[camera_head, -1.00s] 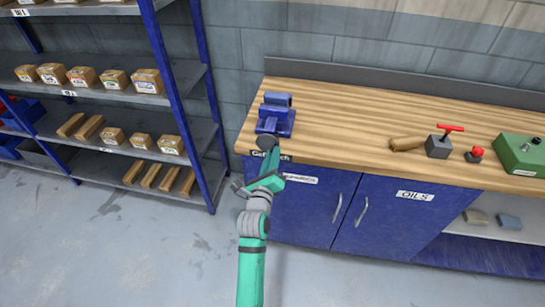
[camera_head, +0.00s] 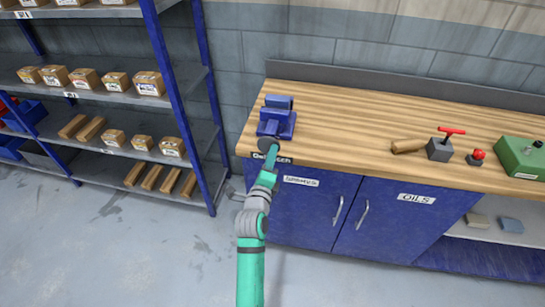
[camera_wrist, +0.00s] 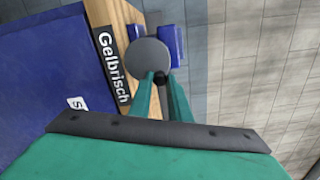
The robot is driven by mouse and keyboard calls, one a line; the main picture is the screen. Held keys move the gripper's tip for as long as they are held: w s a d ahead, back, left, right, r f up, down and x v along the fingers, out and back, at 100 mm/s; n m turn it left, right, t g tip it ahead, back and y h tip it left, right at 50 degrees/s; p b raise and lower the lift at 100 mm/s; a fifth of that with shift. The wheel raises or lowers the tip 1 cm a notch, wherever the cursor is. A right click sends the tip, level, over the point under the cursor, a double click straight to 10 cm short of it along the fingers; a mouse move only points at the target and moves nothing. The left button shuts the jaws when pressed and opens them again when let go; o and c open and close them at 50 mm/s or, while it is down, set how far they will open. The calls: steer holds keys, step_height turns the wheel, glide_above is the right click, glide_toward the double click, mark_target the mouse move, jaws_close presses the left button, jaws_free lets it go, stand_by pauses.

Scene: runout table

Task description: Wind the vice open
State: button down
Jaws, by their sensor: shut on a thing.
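The blue vice (camera_head: 277,117) is fixed at the left front corner of the wooden workbench (camera_head: 340,120). A round grey hand wheel (camera_head: 268,145) faces forward from the vice over the bench's front edge. In the wrist view the wheel (camera_wrist: 147,56) shows as a grey disc with a small black knob (camera_wrist: 160,79) near its rim. My gripper (camera_wrist: 163,80) has its green fingers on either side of this knob and is shut on it. In the head view my gripper (camera_head: 270,162) is just below the wheel. The vice (camera_wrist: 171,45) is partly hidden behind the wheel in the wrist view.
A brown cylinder (camera_head: 408,146), a grey block with a red T-handle (camera_head: 439,149), a red knob (camera_head: 478,154) and a green box (camera_head: 520,156) stand further right. Blue shelving (camera_head: 165,90) is at left. Blue cupboards (camera_head: 310,205) are under the bench.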

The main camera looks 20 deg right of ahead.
steer(key=shift+a+r+n, duration=0.1)
steer(key=shift+n, duration=0.5)
steer(key=shift+w+a+r+n, duration=0.15)
steer(key=shift+n, duration=0.7)
steer(key=shift+w+a+r+n, duration=0.15)
steer(key=shift+n, duration=0.7)
steer(key=shift+a+n, duration=0.1)
steer(key=shift+n, duration=0.6)
steer(key=c, duration=1.8)
jaws_free()
steer(key=shift+w+a+n, duration=0.1)
steer(key=shift+n, duration=0.2)
steer(key=shift+o, duration=0.2)
steer(key=v, duration=0.7)
